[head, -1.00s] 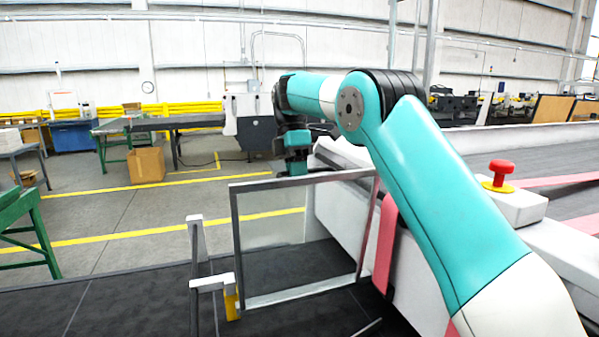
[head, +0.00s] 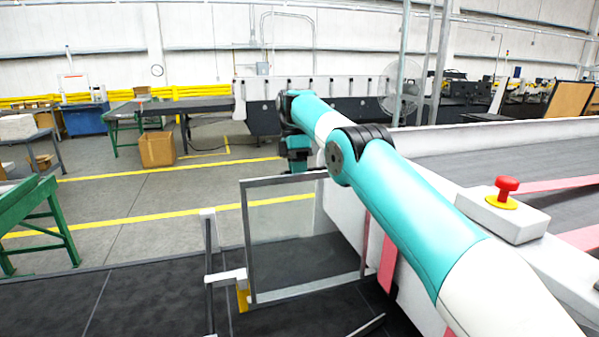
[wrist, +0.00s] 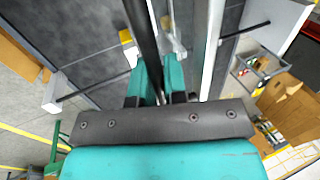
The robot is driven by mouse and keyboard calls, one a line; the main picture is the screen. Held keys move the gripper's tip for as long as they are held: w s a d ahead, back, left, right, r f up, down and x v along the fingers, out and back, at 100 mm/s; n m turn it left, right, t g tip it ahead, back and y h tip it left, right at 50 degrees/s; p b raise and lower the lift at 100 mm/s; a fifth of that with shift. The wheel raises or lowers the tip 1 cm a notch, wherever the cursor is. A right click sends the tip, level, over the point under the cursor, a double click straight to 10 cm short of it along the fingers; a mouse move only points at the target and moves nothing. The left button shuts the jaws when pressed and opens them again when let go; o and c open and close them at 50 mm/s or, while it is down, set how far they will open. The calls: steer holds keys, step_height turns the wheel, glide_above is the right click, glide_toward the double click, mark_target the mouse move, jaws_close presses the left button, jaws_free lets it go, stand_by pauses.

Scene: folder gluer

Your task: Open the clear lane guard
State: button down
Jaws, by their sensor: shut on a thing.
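The clear lane guard (head: 285,232) is a see-through panel in a grey metal frame, standing upright over the dark lane in the head view. My gripper (head: 297,172) is at its top edge, and my arm hides the guard's upper right corner. In the wrist view, my gripper's teal fingers (wrist: 156,85) are closed around a dark frame bar (wrist: 142,38) of the guard. The fingertips are too small to make out in the head view.
A white-capped post (head: 210,245) with a yellow bracket (head: 242,296) stands left of the guard. The white machine side and a red emergency-stop button (head: 506,188) are at right. A green table (head: 35,210) stands at left.

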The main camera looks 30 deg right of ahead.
steer(key=shift+a+r, duration=0.1)
steer(key=shift+r, duration=0.2)
steer(key=c, duration=1.2)
jaws_free()
steer(key=shift+o, duration=0.2)
steer(key=shift+f, duration=0.15)
steer(key=shift+s, duration=0.1)
